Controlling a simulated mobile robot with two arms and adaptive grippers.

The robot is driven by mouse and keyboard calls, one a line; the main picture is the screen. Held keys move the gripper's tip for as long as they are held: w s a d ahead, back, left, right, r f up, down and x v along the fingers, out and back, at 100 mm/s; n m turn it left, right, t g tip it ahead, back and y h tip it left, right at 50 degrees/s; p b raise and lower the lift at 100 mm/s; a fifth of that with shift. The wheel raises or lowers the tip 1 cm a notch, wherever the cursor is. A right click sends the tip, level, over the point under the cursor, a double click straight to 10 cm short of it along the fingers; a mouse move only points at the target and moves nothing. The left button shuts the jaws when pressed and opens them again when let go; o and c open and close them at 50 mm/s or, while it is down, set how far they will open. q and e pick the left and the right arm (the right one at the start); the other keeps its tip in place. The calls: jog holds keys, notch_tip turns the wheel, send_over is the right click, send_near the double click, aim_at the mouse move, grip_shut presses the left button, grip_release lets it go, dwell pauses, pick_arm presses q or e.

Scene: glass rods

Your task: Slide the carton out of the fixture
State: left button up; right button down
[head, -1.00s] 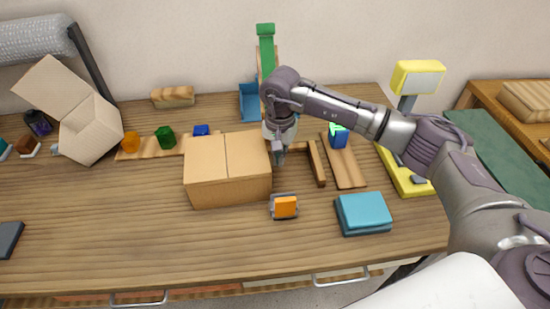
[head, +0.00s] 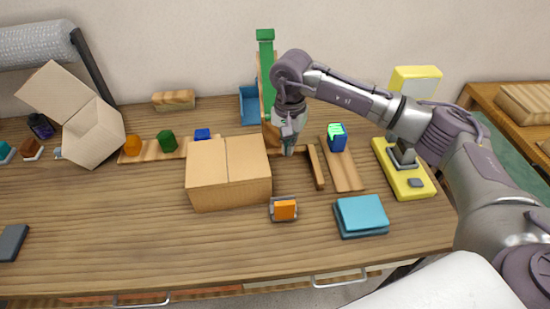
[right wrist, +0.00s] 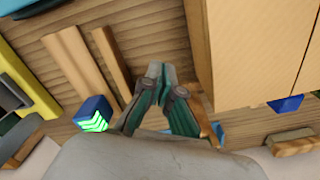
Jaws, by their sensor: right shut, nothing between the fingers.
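The closed brown carton (head: 229,176) stands on the table left of centre, its top flaps meeting at a seam. It also fills the upper right of the right wrist view (right wrist: 245,50). A low brown wooden rail (head: 316,167) stands right of the carton, with a gap between, and seems part of the fixture; the rest is partly hidden by the carton and my arm. My right gripper (head: 288,150) points down beside the carton's back right corner, between carton and rail. Its fingertips (right wrist: 158,72) are together and empty. My left gripper is out of view.
A blue block with a green arrow (head: 337,138) sits on a wooden board right of the rail. An orange item (head: 285,210) and blue pads (head: 361,216) lie in front. A green ramp (head: 266,75) rises behind.

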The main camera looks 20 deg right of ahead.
notch_tip(320, 180, up, 7)
jog(key=p, duration=0.2)
jog(key=shift+p, duration=0.35)
jog(key=shift+s+f, duration=0.1)
jog(key=shift+f, duration=0.1)
